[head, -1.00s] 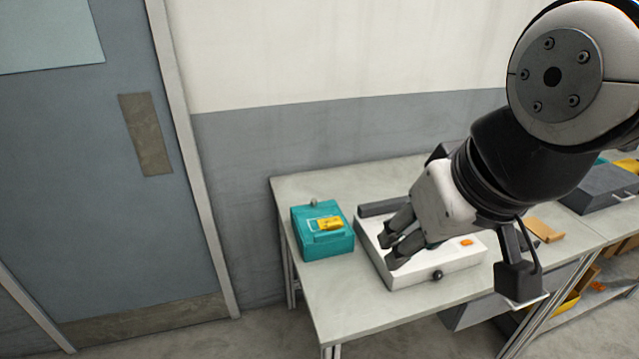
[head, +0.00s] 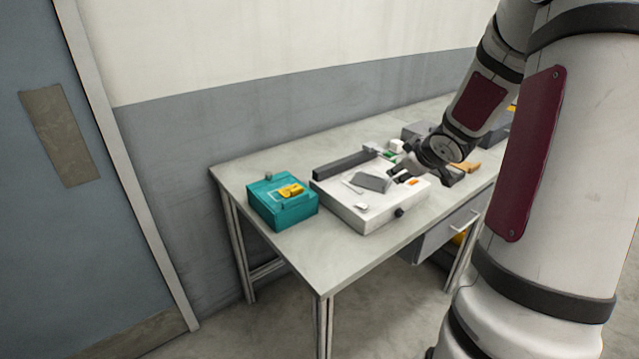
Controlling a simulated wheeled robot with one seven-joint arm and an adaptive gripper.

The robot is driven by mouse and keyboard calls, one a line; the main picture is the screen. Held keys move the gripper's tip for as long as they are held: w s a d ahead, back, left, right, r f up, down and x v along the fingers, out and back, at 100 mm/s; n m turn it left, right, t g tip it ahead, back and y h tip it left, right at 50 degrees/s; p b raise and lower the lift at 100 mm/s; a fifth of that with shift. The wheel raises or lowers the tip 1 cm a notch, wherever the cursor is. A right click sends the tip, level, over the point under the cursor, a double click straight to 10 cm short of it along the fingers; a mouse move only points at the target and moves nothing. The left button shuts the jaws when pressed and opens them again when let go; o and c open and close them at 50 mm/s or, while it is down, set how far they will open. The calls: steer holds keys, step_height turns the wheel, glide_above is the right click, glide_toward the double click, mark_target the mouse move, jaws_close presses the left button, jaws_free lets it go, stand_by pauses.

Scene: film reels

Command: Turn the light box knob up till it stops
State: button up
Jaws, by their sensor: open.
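The light box (head: 345,207) is a low white box on the table, with a dark bar along its back edge. Its knob (head: 399,212) is small, round and black, on the front face near the right corner. A grey wedge-like piece (head: 372,182), a small white piece (head: 361,206) and an orange patch (head: 412,182) show on its top. My gripper (head: 402,173) is open over the box's back right part, behind and above the knob and apart from it. The fingertips are small and partly hard to make out. The knob's turn position is too small to read.
A teal box (head: 283,207) with a yellow piece on top stands left of the light box. A drawer (head: 450,232) hangs under the table to the right. The table's front left (head: 305,258) is clear. Grey and tan items lie farther right.

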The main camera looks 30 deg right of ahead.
steer(key=s+d+f+t+y+b, duration=0.1)
steer(key=s+d+f+t+y, duration=0.1)
steer(key=d+f, duration=0.45)
steer(key=t+y+b, duration=0.3)
steer(key=t+b, duration=0.1)
steer(key=t, duration=0.4)
glide_toward(401, 214)
steer(key=w, duration=0.8)
steer(key=shift+w+a+r, duration=0.1)
steer(key=shift+w, duration=0.1)
jaws_close()
